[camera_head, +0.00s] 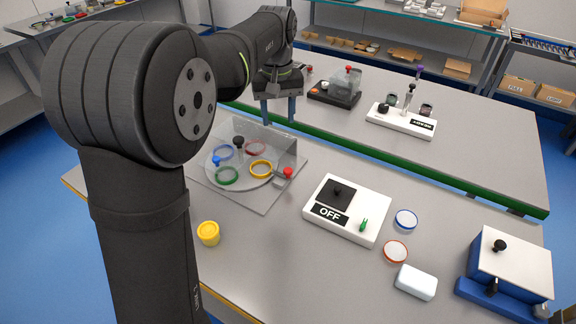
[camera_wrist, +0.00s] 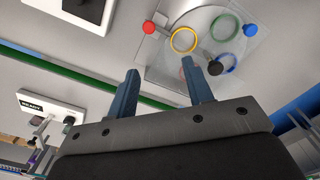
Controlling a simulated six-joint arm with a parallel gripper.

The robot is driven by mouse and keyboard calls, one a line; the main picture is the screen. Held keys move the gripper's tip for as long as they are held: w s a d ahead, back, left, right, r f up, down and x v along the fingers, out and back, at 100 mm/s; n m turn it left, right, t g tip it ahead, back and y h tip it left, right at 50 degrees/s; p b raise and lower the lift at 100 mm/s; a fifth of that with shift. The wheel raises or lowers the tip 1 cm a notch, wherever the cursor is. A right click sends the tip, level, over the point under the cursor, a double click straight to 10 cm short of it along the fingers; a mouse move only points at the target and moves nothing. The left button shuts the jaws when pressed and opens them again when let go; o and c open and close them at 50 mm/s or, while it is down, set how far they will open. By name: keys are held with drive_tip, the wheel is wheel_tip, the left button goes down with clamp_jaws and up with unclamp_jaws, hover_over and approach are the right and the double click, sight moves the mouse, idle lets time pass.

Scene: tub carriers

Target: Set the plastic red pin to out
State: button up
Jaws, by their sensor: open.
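A red pin with a round head (camera_head: 288,172) sits at the right edge of a clear-shielded turntable fixture (camera_head: 293,150). In the wrist view the red head (camera_wrist: 149,27) is beyond the fingertips, beside the yellow ring. Whether the pin is in or out cannot be told. My gripper (camera_head: 279,118) is open and empty, pointing down behind the fixture, above the bench's far side. In the wrist view its two blue-grey fingers (camera_wrist: 159,70) stand apart with nothing between them. Another red knob (camera_head: 348,69) tops a black-based device farther back.
The turntable holds blue, red, green and yellow rings (camera_head: 260,169), a black knob (camera_head: 239,142) and a blue knob (camera_head: 216,161). A white OFF box (camera_head: 372,204) stands right of the fixture, a yellow tub (camera_head: 208,233) in front. A green-edged bench lies behind.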

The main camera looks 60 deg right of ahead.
sight(288, 170)
drive_tip(key=shift+n, duration=0.3)
drive_tip(key=f, duration=0.5)
drive_tip(key=s+f, duration=0.1)
drive_tip(key=f, duration=0.5)
drive_tip(key=s+d+f, duration=0.1)
drive_tip(key=f, duration=0.5)
drive_tip(key=shift+s+f, duration=0.1)
clamp_jaws()
